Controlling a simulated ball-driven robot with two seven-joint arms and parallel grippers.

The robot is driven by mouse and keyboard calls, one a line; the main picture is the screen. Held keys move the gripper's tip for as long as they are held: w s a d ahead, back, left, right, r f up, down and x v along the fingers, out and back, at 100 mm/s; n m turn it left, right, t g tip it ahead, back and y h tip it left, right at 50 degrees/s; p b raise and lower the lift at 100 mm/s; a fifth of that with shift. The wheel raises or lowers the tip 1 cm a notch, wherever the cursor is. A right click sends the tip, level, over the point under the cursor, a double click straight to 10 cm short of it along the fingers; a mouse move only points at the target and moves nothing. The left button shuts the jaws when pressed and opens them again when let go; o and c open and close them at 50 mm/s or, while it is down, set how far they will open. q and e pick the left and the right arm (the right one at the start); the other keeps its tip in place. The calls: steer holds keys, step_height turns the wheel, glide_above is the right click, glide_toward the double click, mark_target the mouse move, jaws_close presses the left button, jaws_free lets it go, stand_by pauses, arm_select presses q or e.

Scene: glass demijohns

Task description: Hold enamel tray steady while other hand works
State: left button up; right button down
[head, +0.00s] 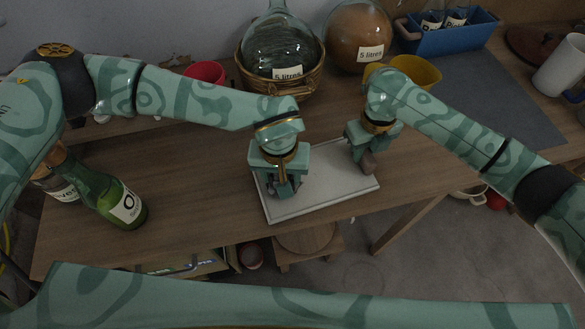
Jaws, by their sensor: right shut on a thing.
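The white enamel tray (322,202) lies flat on the wooden table near its front edge. My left gripper (283,190) points down over the left part of the tray. Its fingers are dark and partly hidden by its own body, so I cannot tell whether they are open or touch the tray. My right gripper (367,158) is over the tray's right part, shut on a small grey-brown object (369,166). I cannot tell whether this object touches the tray.
A glass demijohn (278,45) sits in a wicker basket (275,86) behind the tray, beside an amber demijohn (357,32). A blue crate with bottles (447,40), a yellow bowl (417,72) and a red bowl (205,73) stand behind. A green bottle (112,203) is at left.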

arm_select(q)
steer(key=shift+s+a, duration=0.35)
steer(key=shift+a, duration=0.4)
steer(key=shift+w+d+r, duration=0.1)
steer(key=shift+r, duration=3.15)
steer(key=shift+g, duration=0.3)
steer(key=shift+w+d+f, duration=0.15)
steer(key=shift+d+f, duration=0.6)
steer(key=shift+f, duration=0.25)
steer(key=shift+w+d+f, duration=0.2)
steer(key=shift+d+f, duration=0.6)
steer(key=shift+f, duration=0.25)
steer(key=shift+w+d+f, duration=0.15)
steer(key=shift+d+f, duration=0.6)
steer(key=shift+f, duration=0.25)
steer(key=shift+f, duration=0.5)
